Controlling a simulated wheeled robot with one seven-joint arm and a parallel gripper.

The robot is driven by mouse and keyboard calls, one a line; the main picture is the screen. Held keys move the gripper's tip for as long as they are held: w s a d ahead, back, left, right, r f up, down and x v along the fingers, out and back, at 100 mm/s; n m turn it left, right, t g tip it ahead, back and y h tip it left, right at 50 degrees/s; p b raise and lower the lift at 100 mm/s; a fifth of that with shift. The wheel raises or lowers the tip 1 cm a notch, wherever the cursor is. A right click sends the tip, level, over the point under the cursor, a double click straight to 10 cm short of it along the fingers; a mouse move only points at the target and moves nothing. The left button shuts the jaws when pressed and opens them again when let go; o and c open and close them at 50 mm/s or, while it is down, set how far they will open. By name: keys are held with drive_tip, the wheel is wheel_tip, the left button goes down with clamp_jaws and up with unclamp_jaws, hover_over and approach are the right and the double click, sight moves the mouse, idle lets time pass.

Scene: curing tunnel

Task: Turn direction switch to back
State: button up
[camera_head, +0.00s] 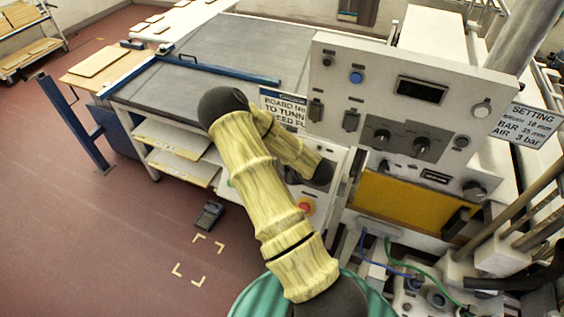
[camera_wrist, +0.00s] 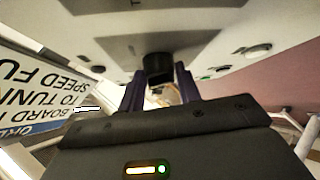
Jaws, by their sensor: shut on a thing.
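A black knob (camera_wrist: 158,67) on a grey panel plate, seemingly the direction switch, sits between the two fingers of my gripper (camera_wrist: 158,88) in the wrist view. The fingers are shut on it from both sides. Which way it points is hard to tell, and no label on it is readable. In the head view my arm reaches the lower left front of the control cabinet (camera_head: 405,95). There my arm's dark end hides the knob and the fingers.
A red button (camera_head: 305,208) is just below my arm's end. A "BOARD... TO TUNN..." sign (camera_head: 282,108) hangs left of the cabinet, and also shows in the wrist view (camera_wrist: 40,100). Two dark knobs (camera_head: 402,141) sit higher on the cabinet. The red floor at left is mostly clear.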

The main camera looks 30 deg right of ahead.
drive_tip(key=o, duration=1)
drive_tip(key=shift+c, duration=0.2)
drive_tip(key=b+v, duration=1.1)
drive_tip(key=v, duration=0.6)
drive_tip(key=shift+r, duration=0.2)
